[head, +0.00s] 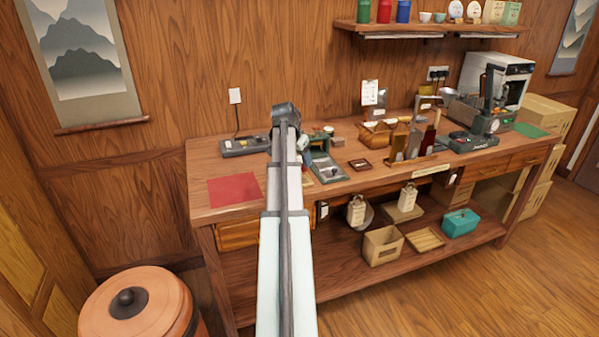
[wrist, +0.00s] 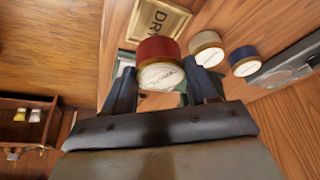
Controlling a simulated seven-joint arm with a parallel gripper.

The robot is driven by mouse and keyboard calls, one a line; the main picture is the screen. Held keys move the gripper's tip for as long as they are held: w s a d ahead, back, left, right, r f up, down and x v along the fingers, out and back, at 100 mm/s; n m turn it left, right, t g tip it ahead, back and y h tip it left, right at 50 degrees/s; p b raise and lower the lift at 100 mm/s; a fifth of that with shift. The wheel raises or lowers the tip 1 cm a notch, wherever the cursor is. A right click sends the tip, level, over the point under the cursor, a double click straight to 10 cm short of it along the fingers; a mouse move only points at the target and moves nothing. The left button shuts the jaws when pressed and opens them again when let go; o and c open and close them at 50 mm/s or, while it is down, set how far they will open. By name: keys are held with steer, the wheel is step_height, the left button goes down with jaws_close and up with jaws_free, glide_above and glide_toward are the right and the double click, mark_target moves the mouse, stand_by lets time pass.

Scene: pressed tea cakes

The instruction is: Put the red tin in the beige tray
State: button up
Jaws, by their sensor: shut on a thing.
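The red tin (wrist: 157,49) has a pale, lettered round end and sits between the two dark fingers of my gripper (wrist: 161,80) in the wrist view. The gripper is shut on it. Beyond the tin, at the top, is a beige, rimmed rectangle like a shallow tray (wrist: 157,18), lettered "DRY"; the tin appears apart from it, but the height between them is unclear.
A beige tin (wrist: 206,46) and a blue tin (wrist: 243,62) stand right of the red tin. A wall shelf (head: 430,28) holds more tins.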

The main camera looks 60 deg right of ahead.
steer(key=shift+f, duration=2.5)
steer(key=shift+f, duration=0.15)
steer(key=o, duration=1.1)
steer(key=shift+c, duration=0.2)
steer(key=v, duration=1.2)
